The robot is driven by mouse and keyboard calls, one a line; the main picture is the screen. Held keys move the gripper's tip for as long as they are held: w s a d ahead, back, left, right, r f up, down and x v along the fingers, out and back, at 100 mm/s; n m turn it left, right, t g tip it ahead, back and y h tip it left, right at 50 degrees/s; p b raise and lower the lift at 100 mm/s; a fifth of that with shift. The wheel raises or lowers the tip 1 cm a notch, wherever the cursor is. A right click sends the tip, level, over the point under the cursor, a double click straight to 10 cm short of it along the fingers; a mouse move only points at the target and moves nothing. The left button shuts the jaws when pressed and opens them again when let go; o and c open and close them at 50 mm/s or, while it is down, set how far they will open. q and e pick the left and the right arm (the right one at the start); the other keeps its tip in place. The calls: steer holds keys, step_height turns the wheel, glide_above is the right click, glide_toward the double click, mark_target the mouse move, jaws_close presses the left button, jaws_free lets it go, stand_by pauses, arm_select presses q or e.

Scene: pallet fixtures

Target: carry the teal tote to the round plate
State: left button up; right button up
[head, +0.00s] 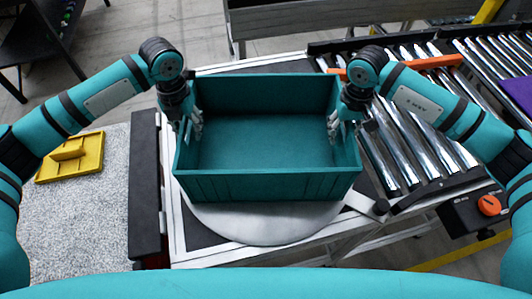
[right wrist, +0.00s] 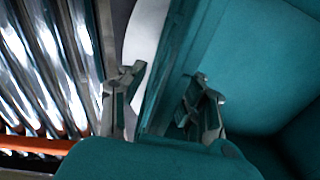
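The teal tote (head: 265,186) is an open, empty box, upright over the round plate (head: 262,228). The plate is pale grey, and its front part shows below the tote; the rest is hidden. The tote seems to sit on it, though I cannot see the contact. My left gripper (head: 190,131) is at the tote's left wall, with its fingers apart around the rim. My right gripper (head: 346,127) is at the right wall. In the right wrist view, its fingers (right wrist: 163,105) stand apart, one outside the tote wall (right wrist: 160,95) and one inside.
A roller conveyor (head: 400,150) with an orange bar (head: 425,64) runs at the right. A purple item (head: 517,92) lies at its far right. A yellow tray (head: 72,157) lies on a speckled surface (head: 75,220) at the left. A grey bin (head: 320,18) stands behind.

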arm_select(q)
step_height(320, 180, up, 10)
steer(key=shift+f, duration=0.1)
steer(key=shift+s, duration=0.1)
arm_select(e)
step_height(320, 180, up, 12)
stand_by(0.4)
stand_by(0.3)
